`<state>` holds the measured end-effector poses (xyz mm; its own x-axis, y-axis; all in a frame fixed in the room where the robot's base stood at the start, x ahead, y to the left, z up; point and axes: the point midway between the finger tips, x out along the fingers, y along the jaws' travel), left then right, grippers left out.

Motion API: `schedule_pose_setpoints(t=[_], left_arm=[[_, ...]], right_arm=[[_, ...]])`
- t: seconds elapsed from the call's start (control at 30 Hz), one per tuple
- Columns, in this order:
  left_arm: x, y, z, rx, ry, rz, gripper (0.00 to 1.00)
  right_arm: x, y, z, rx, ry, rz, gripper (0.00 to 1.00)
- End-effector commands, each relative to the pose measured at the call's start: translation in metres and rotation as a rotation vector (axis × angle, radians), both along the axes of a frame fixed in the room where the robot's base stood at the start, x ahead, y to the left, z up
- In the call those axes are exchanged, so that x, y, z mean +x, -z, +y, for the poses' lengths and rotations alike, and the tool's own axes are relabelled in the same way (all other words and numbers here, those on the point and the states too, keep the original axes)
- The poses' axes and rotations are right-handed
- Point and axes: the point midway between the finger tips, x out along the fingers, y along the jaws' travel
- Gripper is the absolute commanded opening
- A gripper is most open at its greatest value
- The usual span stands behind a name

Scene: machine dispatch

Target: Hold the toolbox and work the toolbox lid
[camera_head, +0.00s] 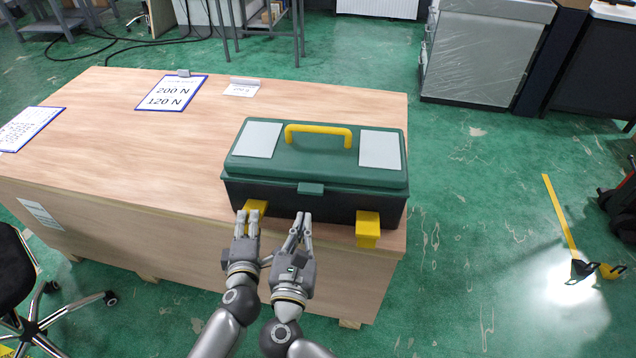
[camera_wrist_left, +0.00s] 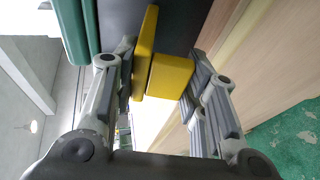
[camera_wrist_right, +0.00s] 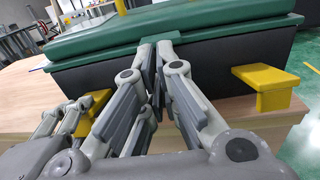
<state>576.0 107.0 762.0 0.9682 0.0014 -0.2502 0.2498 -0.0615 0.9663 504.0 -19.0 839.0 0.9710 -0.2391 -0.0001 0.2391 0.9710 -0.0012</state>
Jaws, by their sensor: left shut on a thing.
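The toolbox (camera_head: 310,168) has a green lid and dark body and stands at the table's front right; its lid is down. A yellow handle (camera_head: 320,128) lies on the lid. A green latch (camera_head: 310,188) is at its front middle. Yellow blocks stick out left (camera_head: 256,208) and right (camera_head: 367,229) on the front. My left gripper (camera_head: 247,213) is shut on the left yellow block, also in the left wrist view (camera_wrist_left: 172,76). My right gripper (camera_head: 303,217) is just below and in front of the latch, fingertips close together; I cannot tell whether they touch the latch.
The wooden table (camera_head: 130,160) has free room left of the toolbox. A blue-edged sign (camera_head: 172,92), a small card (camera_head: 241,88) and a clipboard (camera_head: 28,128) lie on it. A chair (camera_head: 15,270) stands at the left. Both forearms are close together.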

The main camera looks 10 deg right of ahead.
Motion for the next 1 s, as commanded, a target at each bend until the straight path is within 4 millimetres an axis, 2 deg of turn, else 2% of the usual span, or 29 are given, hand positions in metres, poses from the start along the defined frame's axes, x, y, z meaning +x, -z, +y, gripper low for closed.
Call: schedule_pose_setpoints(t=[0.03,0.2,0.47,0.7,0.83,1.0], left_arm=[[-0.001,0.003,0.001,0.004,-0.001,0.005,0.00],[-0.001,0.003,0.001,0.004,-0.001,0.006,0.00],[-0.001,0.003,0.001,0.004,-0.001,0.007,0.00],[-0.002,0.004,0.001,0.004,-0.001,0.008,0.00],[-0.002,0.004,0.001,0.005,-0.002,0.008,0.00],[-0.002,0.004,0.001,0.005,-0.002,0.009,0.00]], right_arm=[[0.000,0.001,-0.001,-0.008,-0.003,0.001,0.13],[0.002,0.005,-0.013,-0.148,-0.048,0.019,0.32],[0.000,0.011,-0.047,-0.668,-0.218,0.042,0.32],[-0.011,0.008,-0.068,-1.180,-0.373,-0.006,0.32],[-0.018,0.006,-0.074,-1.391,-0.431,-0.047,0.32],[-0.025,0.004,-0.077,-1.549,-0.470,-0.091,0.32]])
